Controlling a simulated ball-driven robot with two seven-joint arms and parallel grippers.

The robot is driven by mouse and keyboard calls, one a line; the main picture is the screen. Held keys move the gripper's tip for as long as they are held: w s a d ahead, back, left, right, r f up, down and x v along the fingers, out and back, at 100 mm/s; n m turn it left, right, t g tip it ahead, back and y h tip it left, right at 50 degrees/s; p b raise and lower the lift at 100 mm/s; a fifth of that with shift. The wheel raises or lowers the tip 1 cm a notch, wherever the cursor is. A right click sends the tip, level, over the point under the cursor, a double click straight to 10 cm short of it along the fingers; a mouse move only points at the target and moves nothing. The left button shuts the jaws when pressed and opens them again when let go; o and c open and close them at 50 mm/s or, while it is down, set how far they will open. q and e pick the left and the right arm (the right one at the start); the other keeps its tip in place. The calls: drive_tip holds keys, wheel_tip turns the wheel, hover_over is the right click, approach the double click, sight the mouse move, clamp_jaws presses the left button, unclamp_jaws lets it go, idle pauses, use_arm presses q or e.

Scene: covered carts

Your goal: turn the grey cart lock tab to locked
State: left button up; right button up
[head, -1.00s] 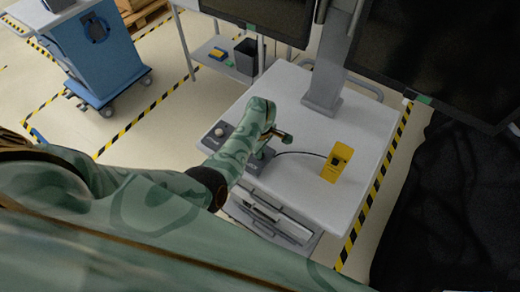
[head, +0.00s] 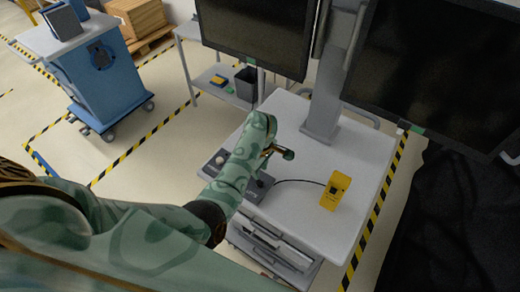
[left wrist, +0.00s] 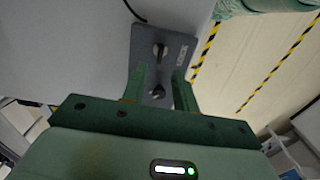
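The grey control panel (head: 258,190) sits on the near left edge of the pale grey cart top (head: 310,195). In the left wrist view the panel (left wrist: 171,45) carries two metallic turn tabs, a far one (left wrist: 158,50) and a near one (left wrist: 157,92). A small label is beside the far tab, too small to read. My left gripper (left wrist: 162,76) is over the panel, its green fingers apart with the near tab showing between them. I cannot tell whether they touch it. In the head view my left arm hides part of the panel. My right gripper is not in view.
Dark monitors (head: 255,38) rise over the cart. A blue cart (head: 105,75) stands at the left. A black covered shape (head: 440,215) is at the right.

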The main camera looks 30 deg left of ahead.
sight(260, 181)
use_arm(q)
wheel_tip(260, 181, up, 10)
drive_tip(key=p, duration=0.2)
drive_tip(key=shift+f, duration=0.15)
